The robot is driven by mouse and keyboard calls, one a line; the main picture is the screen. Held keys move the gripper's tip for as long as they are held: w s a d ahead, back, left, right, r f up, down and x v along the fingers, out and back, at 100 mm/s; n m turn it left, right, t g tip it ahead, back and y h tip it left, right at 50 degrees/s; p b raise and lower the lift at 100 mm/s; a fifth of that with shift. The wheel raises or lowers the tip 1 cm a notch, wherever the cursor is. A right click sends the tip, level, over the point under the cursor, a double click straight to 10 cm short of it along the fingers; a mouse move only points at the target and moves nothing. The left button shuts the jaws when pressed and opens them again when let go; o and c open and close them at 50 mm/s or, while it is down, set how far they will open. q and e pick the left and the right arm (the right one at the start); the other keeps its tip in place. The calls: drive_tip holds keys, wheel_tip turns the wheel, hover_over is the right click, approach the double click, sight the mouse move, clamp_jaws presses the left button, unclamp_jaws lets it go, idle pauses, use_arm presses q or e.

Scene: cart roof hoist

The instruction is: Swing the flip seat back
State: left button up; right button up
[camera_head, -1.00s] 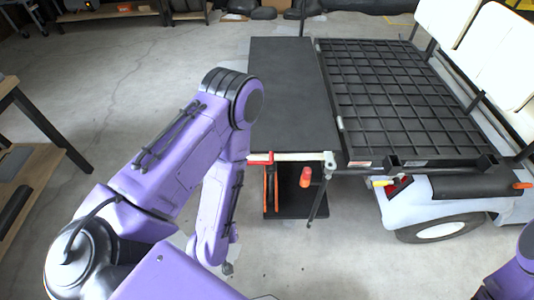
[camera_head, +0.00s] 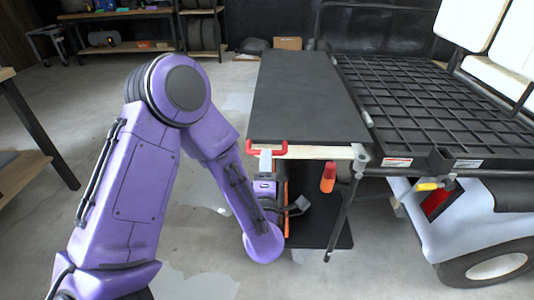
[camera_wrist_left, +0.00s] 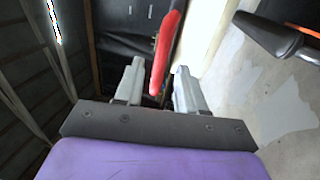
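The flip seat shows in the head view as a flat black panel (camera_head: 305,100) level behind the cart's grid deck. A red handle (camera_head: 282,148) is on its near edge. My left gripper (camera_head: 265,160) is at this edge, just below the handle's left end. In the left wrist view the red handle (camera_wrist_left: 166,45) runs down between my two grey fingers (camera_wrist_left: 158,84). The fingers are apart, with gaps beside the handle; I cannot tell whether either touches it. My right gripper is in neither view.
The cart's black grid deck (camera_head: 430,105) adjoins the panel, with white seat cushions at the far right and a wheel (camera_head: 490,268) below. An orange-red cylinder (camera_head: 328,177) is under the panel near a support leg (camera_head: 342,215). A wooden workbench stands at left.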

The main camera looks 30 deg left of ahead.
use_arm(q)
drive_tip(key=x, duration=0.4)
drive_tip(key=shift+w, duration=0.15)
clamp_jaws()
drive_tip(key=shift+r, duration=0.1)
